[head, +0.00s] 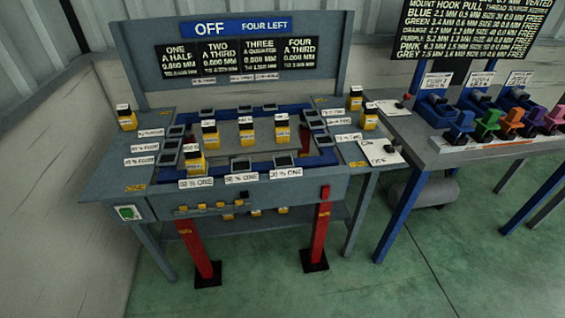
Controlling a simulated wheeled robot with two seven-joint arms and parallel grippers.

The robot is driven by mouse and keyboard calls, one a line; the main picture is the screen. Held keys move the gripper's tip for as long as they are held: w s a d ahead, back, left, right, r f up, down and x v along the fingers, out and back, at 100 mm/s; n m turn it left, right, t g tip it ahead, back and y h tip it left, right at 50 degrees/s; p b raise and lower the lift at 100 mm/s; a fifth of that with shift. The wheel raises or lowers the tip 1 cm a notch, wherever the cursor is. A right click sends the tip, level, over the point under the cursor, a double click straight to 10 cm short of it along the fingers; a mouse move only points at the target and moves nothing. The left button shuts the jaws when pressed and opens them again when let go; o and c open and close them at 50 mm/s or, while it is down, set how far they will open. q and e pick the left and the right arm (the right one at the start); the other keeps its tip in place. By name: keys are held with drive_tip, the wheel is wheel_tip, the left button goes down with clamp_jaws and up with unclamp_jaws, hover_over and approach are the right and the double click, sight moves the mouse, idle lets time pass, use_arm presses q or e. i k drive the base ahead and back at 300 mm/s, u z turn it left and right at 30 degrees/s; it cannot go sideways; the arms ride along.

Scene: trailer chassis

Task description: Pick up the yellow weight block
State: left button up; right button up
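Several yellow weight blocks with white labels and dark tops stand upright on a grey bench (112,187) in the head view. One block (127,118) is at the bench's far left corner. Three blocks, a left one (210,135), a middle one (246,131) and a right one (282,129), stand in the middle inside a blue frame (262,161). Another block (195,160) is at the frame's left side. Two more, a rear one (355,99) and a front one (369,119), are on the right side. Neither of my grippers is in view.
A board reading "OFF" (237,27) rises behind the bench. Red posts, one at left (196,250) and one at right (319,238), stand under its front. A second table (450,152) with coloured fixtures is at right. Green floor (440,270) in front is clear.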

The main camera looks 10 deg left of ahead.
sight(281, 124)
drive_tip(key=k, duration=0.65)
drive_tip(key=u, duration=0.5)
drive_tip(key=i, duration=1.25)
drive_tip(key=u, duration=0.6)
